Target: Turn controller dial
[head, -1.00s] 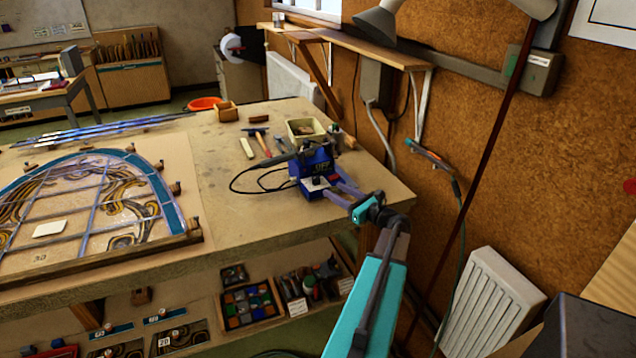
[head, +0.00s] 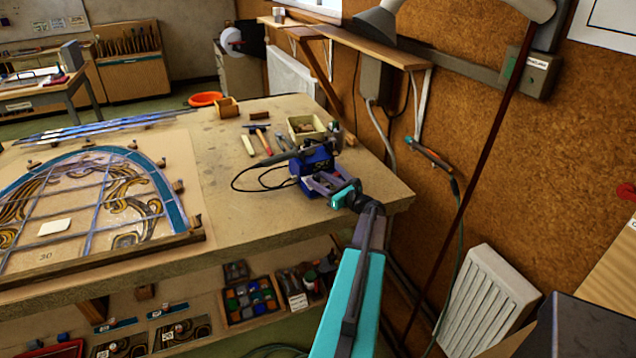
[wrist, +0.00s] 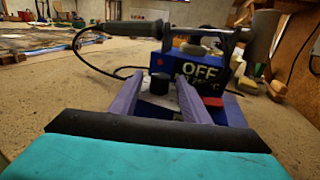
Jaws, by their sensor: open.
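The blue controller (head: 312,162) stands on the workbench near its right corner. In the wrist view its display (wrist: 203,71) reads "OFF" with a smaller, unclear line below. The dark dial (wrist: 188,92) stands up from the pale front face of the controller. My gripper (head: 318,181) is open, with its two purple fingers pointing at the controller. In the wrist view the fingers reach out to either side of the dial, the right one very close to it. I cannot tell whether either finger touches it. In the head view the fingers hide the dial.
A soldering iron (wrist: 133,28) lies across the controller's top, its black cable looping left on the bench. A pale tub (head: 305,128) and hand tools stand behind. The leaded panel (head: 90,200) lies to the left. The wall is to the right.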

